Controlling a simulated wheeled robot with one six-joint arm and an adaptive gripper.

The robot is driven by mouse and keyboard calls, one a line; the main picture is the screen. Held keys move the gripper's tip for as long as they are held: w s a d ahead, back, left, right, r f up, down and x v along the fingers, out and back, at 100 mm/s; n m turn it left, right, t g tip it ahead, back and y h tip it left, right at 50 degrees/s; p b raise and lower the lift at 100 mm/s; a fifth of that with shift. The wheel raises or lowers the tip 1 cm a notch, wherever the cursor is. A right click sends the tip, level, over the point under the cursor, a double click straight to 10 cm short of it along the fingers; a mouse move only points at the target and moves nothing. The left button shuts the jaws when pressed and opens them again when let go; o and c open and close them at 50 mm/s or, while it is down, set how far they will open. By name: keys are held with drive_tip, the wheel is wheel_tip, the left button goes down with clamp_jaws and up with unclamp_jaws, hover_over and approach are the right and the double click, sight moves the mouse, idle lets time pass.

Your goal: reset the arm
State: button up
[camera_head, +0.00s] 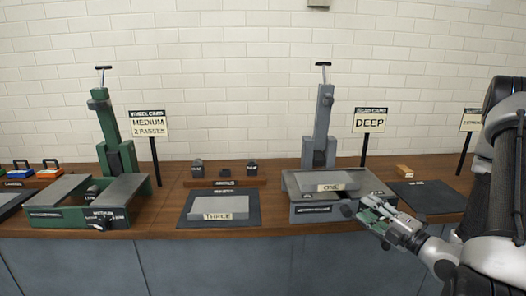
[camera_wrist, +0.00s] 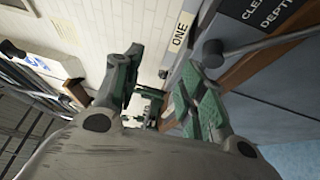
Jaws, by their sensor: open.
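My gripper (camera_head: 376,216) is at the right of the head view, in front of the grey machine's right front corner. In the wrist view its two green-padded fingers (camera_wrist: 160,95) stand apart with nothing between them. My arm comes in from the right edge. The grey machine (camera_head: 312,210) carries a grey block labelled ONE (camera_head: 338,182) on its top. The ONE label also shows in the wrist view (camera_wrist: 181,32). Whether my gripper touches the machine cannot be told.
A green machine (camera_head: 62,218) stands at the left. A grey block labelled THREE (camera_head: 219,206) lies on a dark mat (camera_head: 248,194) in the middle. Signs reading MEDIUM (camera_head: 149,124) and DEEP (camera_head: 370,121) stand behind. A dark mat (camera_head: 432,197) at the right looks empty.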

drive_tip(key=s+a+r+n+g+y, duration=0.6)
drive_tip(key=s+a+r+n+g, duration=0.35)
drive_tip(key=n, duration=0.65)
drive_tip(key=s+a+n+g+h, duration=0.2)
drive_tip(key=s+n+g+h, duration=0.1)
drive_tip(key=s+n+g, duration=0.8)
drive_tip(key=s+d+r+n+t+h, duration=0.1)
drive_tip(key=s+d+n+t+h, duration=0.45)
drive_tip(key=n, duration=0.65)
drive_tip(key=w+d+r+n+t+h, duration=0.3)
drive_tip(key=d+r+n+h, duration=0.4)
drive_tip(key=d+r+n, duration=0.1)
drive_tip(key=shift+w+d+n, duration=0.2)
drive_tip(key=shift+d+n, duration=0.15)
drive_tip(key=shift+n, duration=0.15)
